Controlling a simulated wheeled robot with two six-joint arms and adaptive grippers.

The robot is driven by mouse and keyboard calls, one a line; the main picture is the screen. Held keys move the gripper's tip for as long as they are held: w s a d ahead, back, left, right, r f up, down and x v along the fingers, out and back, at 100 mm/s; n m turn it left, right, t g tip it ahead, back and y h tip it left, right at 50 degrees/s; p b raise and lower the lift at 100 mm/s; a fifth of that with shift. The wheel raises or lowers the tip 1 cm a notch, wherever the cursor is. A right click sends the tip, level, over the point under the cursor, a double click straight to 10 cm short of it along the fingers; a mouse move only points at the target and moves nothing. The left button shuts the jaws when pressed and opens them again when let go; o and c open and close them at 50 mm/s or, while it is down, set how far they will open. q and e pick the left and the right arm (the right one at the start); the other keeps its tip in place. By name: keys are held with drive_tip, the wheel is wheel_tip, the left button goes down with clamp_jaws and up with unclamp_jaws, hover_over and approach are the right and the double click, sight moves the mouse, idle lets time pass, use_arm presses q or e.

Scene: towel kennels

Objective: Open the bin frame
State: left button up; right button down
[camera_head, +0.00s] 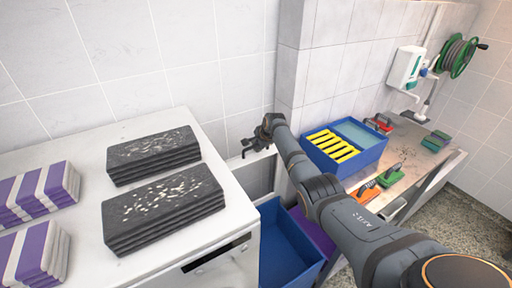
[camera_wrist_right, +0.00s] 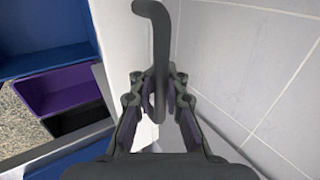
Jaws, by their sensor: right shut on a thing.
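The bin frame (camera_head: 257,176) is a pale panel between the white cabinet and the tiled pillar. A blue bin (camera_head: 288,248) sits low in front of it. My right gripper (camera_head: 258,146) is at the top edge of the frame, its arm reaching across from the right. In the right wrist view, my right gripper (camera_wrist_right: 155,98) is shut on a dark hooked handle (camera_wrist_right: 158,45). The frame's white panel (camera_wrist_right: 112,30) is just behind it. The handle's attachment is hidden by the fingers. My left gripper is out of view.
A white cabinet (camera_head: 190,258) at left bears dark speckled towels (camera_head: 165,208) and purple-striped towels (camera_head: 38,190). A blue crate (camera_head: 345,168) with yellow items stands on the bench at right. The tiled wall (camera_wrist_right: 250,60) is close beside my right gripper.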

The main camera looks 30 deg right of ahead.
drive_tip(key=shift+w+d+r, duration=0.1)
drive_tip(key=shift+w+r, duration=0.05)
drive_tip(key=shift+r, duration=0.2)
drive_tip(key=c, duration=1.7)
unclamp_jaws()
drive_tip(key=o, duration=0.3)
drive_tip(key=shift+s, duration=0.25)
drive_tip(key=shift+f, duration=0.1)
drive_tip(key=v, duration=1.2)
drive_tip(key=shift+s, duration=0.1)
